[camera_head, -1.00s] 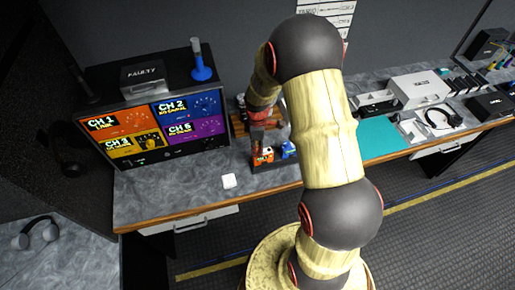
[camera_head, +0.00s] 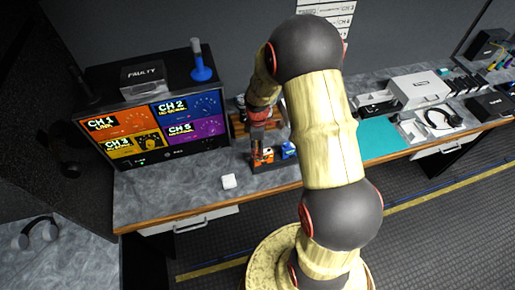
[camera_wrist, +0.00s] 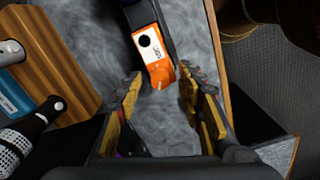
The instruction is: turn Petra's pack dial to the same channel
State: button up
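An orange pack (camera_wrist: 160,68) with a white label and a black dot lies just past the fingertips in the wrist view. A small orange dial with a pale pointer is at its near end. The label is too small to read, so I cannot tell whose pack it is. In the head view the orange pack (camera_head: 267,155) sits in a dark holder beside a blue pack (camera_head: 288,150). My gripper (camera_wrist: 161,82) is open, its fingers on either side of the dial end, with no clear contact. In the head view my gripper (camera_head: 257,152) partly covers the orange pack.
A monitor (camera_head: 155,125) with four coloured channel panels stands at left, CH 1 reading LINK. A wooden block (camera_wrist: 40,50) and a microphone (camera_wrist: 25,135) are left of my gripper. A teal mat (camera_head: 380,137) is at right.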

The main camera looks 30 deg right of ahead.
notch_tip(320, 180, up, 12)
dwell(0.6)
dwell(0.5)
jog(key=s+a+r+m+t+b, duration=0.2)
jog(key=s+a+m+b, duration=0.1)
jog(key=s, duration=0.3)
jog(key=s+a+r+m+t+b, duration=0.1)
jog(key=s+a+r+m+b, duration=0.2)
jog(key=s+a+b, duration=0.3)
jog(key=s+a+r+m+t+b, duration=0.2)
jog(key=s+a+r+m+b, duration=0.1)
jog(key=s, duration=0.5)
jog(key=shift+a+r+m+t+b, duration=0.3)
jog(key=shift+a+m+b, duration=0.35)
jog(key=shift+a+m, duration=0.5)
